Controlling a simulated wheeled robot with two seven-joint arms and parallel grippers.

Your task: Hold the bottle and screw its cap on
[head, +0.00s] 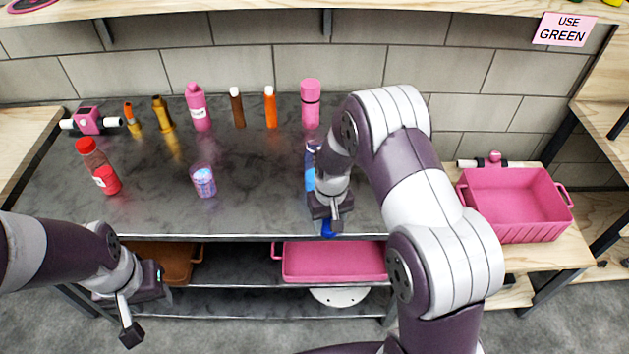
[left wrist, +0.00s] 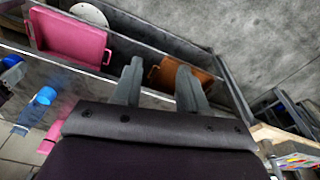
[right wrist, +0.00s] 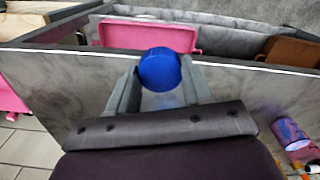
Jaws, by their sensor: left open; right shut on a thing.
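A blue cap (right wrist: 160,69) is between the closed fingers of my right gripper (right wrist: 160,88) in the right wrist view. In the head view, the cap (head: 328,229) shows below my right gripper (head: 332,212), over the table's front edge. A short translucent bottle with a purple-blue label (head: 204,182) stands at the middle of the table, to the left of that gripper; no cap shows on it. It also appears at the lower right of the right wrist view (right wrist: 291,135). My left gripper (head: 140,310) is open and empty, in front of the table; its fingers (left wrist: 158,85) are apart.
A red bottle (head: 103,172) stands at left. Several bottles, including a pink one (head: 197,108), line the back. A pink crate (head: 512,220) is at right. The table's front left is clear.

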